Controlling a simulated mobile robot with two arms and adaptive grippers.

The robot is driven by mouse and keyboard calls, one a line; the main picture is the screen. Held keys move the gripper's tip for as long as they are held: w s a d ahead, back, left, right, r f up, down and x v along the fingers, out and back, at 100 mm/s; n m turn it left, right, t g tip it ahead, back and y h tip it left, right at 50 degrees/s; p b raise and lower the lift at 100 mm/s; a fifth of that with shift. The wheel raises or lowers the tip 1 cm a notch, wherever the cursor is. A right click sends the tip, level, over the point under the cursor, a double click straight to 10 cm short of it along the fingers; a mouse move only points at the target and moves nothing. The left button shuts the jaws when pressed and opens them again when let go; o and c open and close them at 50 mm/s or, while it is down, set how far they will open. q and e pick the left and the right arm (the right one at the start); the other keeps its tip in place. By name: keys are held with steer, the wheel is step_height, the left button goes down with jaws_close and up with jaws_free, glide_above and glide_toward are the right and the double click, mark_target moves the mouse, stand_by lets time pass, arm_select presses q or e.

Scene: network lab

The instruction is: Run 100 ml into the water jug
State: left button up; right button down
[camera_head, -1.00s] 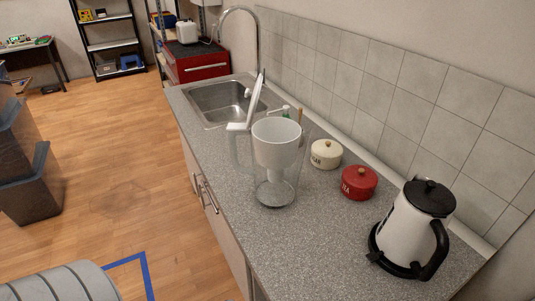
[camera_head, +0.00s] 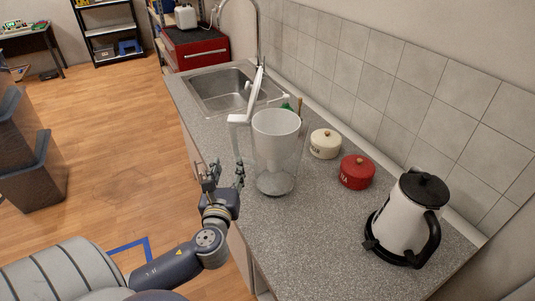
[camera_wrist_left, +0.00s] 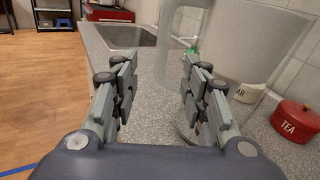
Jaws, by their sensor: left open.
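The water jug (camera_head: 275,150) stands upright on the grey counter. It is clear, with a whitish insert and a white handle on its left side. My left gripper (camera_head: 224,172) is open and empty, just left of the jug near the counter's front edge. In the left wrist view the open fingers (camera_wrist_left: 158,95) point toward the jug's handle (camera_wrist_left: 168,45), which is beyond them and apart. The sink (camera_head: 225,90) is behind the jug, with a tall curved tap (camera_head: 257,30) at its right. My right gripper is not in view.
A cream tin (camera_head: 324,145) and a red tin (camera_head: 356,174), labelled TEA in the left wrist view, stand right of the jug. A white and black kettle (camera_head: 402,222) is at the front right. The counter (camera_head: 310,245) is clear in front of the jug.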

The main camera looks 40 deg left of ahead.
mark_target(234, 145)
arm_select(q)
steer(key=shift+m, duration=0.7)
steer(key=w+a, duration=0.1)
steer(key=w+p, duration=0.1)
steer(key=w, duration=0.1)
steer(key=w+a+r, duration=0.1)
steer(key=shift+w+a+r, duration=0.1)
steer(key=shift+w+a, duration=0.25)
steer(key=shift+w, duration=0.05)
steer(key=shift+w+a+t, duration=0.15)
steer(key=shift+w+t, duration=0.1)
steer(key=shift+t, duration=0.05)
steer(key=shift+w+a+p, duration=0.3)
steer(key=shift+w+p, duration=0.1)
steer(key=shift+p, duration=0.15)
steer(key=shift+f+p+x, duration=0.2)
steer(key=shift+p+x, duration=0.15)
steer(key=shift+x, duration=0.7)
steer(key=shift+f+p+x, duration=0.2)
steer(key=shift+p+x, duration=0.1)
steer(key=shift+x, duration=0.8)
steer(key=shift+d, duration=0.1)
steer(key=shift+c, duration=1.2)
jaws_close()
steer(key=shift+s, duration=0.1)
